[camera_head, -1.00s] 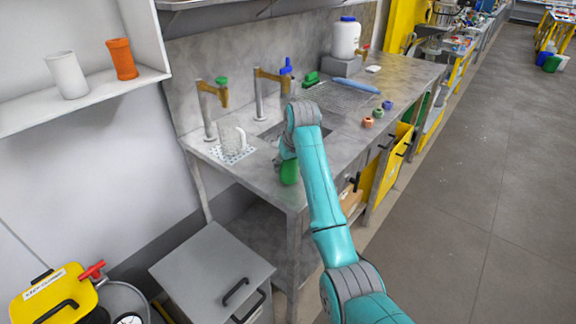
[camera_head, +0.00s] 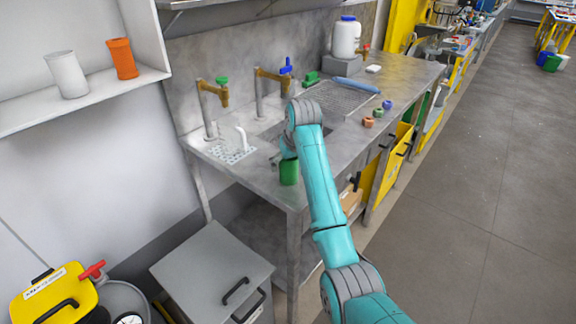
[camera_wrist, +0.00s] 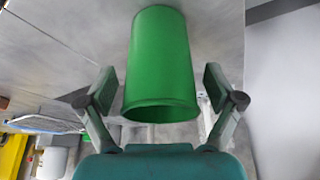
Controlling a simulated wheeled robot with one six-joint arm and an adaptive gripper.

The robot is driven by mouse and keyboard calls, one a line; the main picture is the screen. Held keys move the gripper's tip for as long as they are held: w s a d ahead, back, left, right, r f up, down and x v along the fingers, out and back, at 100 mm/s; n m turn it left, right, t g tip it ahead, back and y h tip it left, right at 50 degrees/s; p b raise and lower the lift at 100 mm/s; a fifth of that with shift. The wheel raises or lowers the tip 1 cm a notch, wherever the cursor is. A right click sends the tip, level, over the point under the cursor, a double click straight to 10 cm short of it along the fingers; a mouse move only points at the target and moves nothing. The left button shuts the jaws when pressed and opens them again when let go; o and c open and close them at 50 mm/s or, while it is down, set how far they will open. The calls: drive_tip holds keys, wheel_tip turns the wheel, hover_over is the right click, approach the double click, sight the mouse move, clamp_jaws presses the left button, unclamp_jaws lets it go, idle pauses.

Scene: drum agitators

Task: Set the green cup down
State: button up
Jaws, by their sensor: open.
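The green cup (camera_head: 289,172) appears to stand upright on the grey counter (camera_head: 262,182), near its front left corner. In the wrist view the cup (camera_wrist: 160,60) fills the middle, with its rim toward the bottom of the picture. My gripper (camera_wrist: 160,88) is open, one finger on each side of the cup, with visible gaps between the fingers and its wall. In the head view my wrist partly hides the cup's upper part and the gripper.
A perforated white mat (camera_head: 232,153) with a pale, curved handle shape lies left of the cup. Two taps, the nearer with a green top (camera_head: 221,80), stand behind. Small coloured pieces (camera_head: 368,122) lie to the right. A grey cabinet (camera_head: 212,265) stands below left.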

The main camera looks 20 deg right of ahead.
drive_tip(key=v, duration=1.1)
